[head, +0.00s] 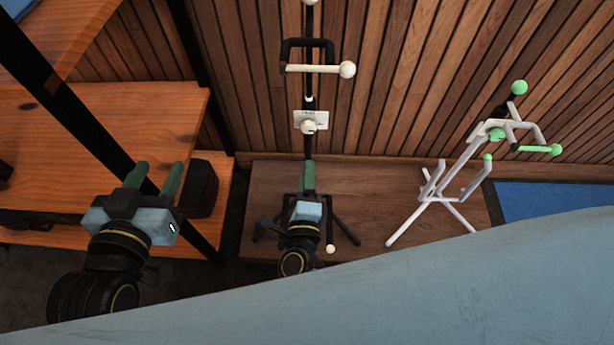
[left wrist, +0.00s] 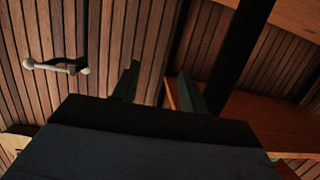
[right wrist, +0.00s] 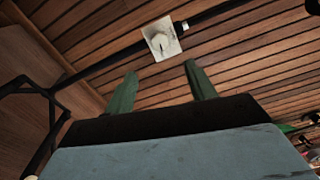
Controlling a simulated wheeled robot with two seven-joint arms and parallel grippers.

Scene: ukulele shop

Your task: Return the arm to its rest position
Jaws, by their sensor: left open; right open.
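My left gripper (head: 155,178) is at the left of the head view, in front of the wooden shelf unit. Its two green fingers are apart with nothing between them; they also show in the left wrist view (left wrist: 160,88). My right gripper (head: 307,178) is near the middle, in front of the black stand (head: 309,85). In the right wrist view its fingers (right wrist: 161,92) are apart and empty. A white tag (right wrist: 161,38) on the stand's pole shows beyond the fingertips there. I cannot tell whether the right gripper touches the stand.
A white and green stand (head: 440,195) is on the low wooden platform (head: 375,180) at the right. Wooden shelves (head: 80,130) with a black post and a dark box (head: 200,188) stand at the left. A slatted wall (head: 400,60) closes the back. A blue mat (head: 550,198) lies at right.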

